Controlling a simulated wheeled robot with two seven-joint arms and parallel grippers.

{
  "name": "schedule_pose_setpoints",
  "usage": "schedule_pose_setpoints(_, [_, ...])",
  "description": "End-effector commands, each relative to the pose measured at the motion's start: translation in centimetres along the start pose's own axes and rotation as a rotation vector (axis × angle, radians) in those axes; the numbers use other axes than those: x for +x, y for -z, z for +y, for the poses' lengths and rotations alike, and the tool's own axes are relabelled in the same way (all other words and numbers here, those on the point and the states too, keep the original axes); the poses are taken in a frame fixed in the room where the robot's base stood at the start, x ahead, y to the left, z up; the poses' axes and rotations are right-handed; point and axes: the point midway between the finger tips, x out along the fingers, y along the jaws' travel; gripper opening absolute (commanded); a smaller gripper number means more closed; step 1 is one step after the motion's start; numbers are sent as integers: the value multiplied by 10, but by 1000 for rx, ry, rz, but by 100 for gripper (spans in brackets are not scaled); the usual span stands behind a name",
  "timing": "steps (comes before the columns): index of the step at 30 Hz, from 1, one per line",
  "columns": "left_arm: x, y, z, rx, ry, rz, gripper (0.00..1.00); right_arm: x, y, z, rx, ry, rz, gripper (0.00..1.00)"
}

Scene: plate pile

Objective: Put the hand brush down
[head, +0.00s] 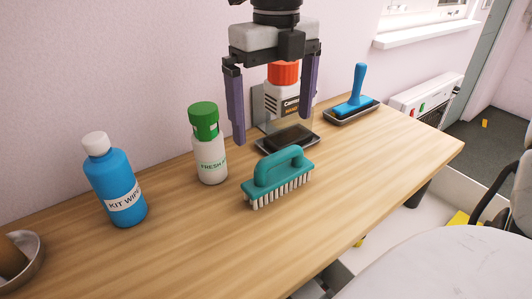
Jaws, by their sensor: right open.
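The hand brush (277,179) is teal with a loop handle and white bristles. It stands bristles down on the wooden table (220,245), near the middle. My right gripper (275,131) is open above and behind the brush, with its purple fingers spread wide and pointing down. The fingers are apart from the brush handle and nothing is held between them. My left gripper is out of view.
A green-capped bottle (209,150) and a blue bottle (116,186) stand left of the brush. Behind it, a red-capped bottle (284,94) stands by a dark tray (286,140). A blue-handled tool (355,92) rests in another tray. The table's front is clear.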

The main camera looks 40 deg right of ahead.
Motion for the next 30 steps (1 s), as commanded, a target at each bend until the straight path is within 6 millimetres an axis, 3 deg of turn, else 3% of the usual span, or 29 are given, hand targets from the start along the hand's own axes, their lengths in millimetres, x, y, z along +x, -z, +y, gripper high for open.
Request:
schedule_pose_setpoints(3, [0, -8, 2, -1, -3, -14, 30, 20, 1, 0, -1, -1, 4, 100])
schedule_pose_setpoints(11, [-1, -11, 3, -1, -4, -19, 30, 41, 4, -2, 0, -3, 3, 100])
schedule_pose_setpoints(18, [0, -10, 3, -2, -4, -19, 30, 76, 10, -5, 0, -3, 4, 100])
schedule_pose_setpoints(28, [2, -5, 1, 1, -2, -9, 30, 83, 10, -5, 0, -3, 1, 100])
schedule_pose_setpoints(30, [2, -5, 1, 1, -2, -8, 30, 83, 10, -5, 0, -3, 1, 88])
